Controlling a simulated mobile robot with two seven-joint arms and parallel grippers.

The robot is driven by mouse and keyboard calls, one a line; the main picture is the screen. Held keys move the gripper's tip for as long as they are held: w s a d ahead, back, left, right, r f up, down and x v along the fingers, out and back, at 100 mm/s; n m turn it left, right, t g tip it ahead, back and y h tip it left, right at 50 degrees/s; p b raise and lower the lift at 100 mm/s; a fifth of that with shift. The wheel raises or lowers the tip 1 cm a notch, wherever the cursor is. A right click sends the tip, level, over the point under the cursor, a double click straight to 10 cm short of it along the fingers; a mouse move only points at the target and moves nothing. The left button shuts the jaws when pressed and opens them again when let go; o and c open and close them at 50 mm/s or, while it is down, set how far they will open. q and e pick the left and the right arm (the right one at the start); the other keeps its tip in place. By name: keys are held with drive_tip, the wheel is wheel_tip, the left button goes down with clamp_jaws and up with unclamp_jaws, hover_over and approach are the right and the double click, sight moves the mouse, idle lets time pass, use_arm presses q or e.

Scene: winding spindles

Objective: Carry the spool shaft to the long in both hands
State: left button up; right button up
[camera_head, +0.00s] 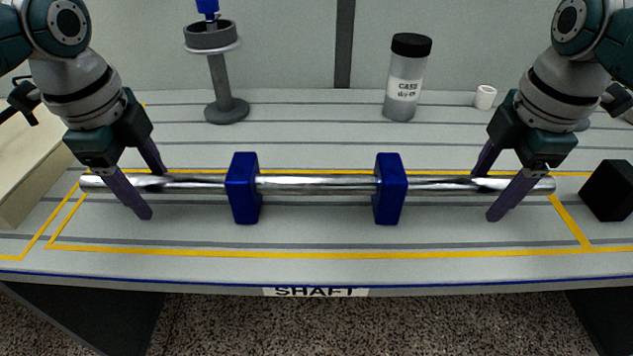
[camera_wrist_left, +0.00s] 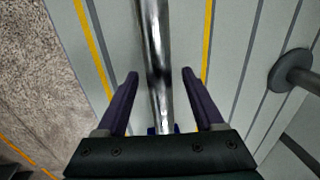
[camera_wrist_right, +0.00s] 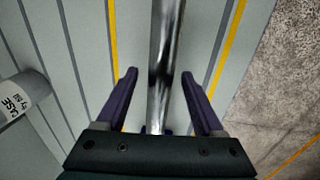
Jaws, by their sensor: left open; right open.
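The spool shaft (camera_head: 315,184) is a long shiny metal bar lying level across two blue blocks, the left block (camera_head: 243,188) and the right block (camera_head: 390,189). My left gripper (camera_head: 150,195) is open, its fingers on either side of the shaft near its left end. My right gripper (camera_head: 490,197) is open, its fingers on either side of the shaft near its right end. In the left wrist view the shaft (camera_wrist_left: 155,60) runs between the fingers with gaps on both sides. In the right wrist view the shaft (camera_wrist_right: 163,65) also runs between open fingers, apart from both.
A yellow outline (camera_head: 320,254) marks the table around the shaft, above a SHAFT label (camera_head: 315,292). Behind stand a grey stand (camera_head: 221,85), a black-capped jar (camera_head: 406,80) and a small white cup (camera_head: 485,97). A black block (camera_head: 608,190) lies right, a beige box (camera_head: 35,170) left.

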use_arm(q)
drive_tip(key=shift+f, duration=0.1)
drive_tip(key=shift+c, duration=0.3)
use_arm(e)
drive_tip(key=shift+f, duration=0.1)
drive_tip(key=shift+c, duration=0.3)
use_arm(q)
clamp_jaws()
use_arm(e)
clamp_jaws()
idle(0.4)
use_arm(q)
drive_tip(key=shift+w, duration=0.1)
drive_tip(key=shift+r, duration=0.25)
use_arm(e)
drive_tip(key=shift+r, duration=0.25)
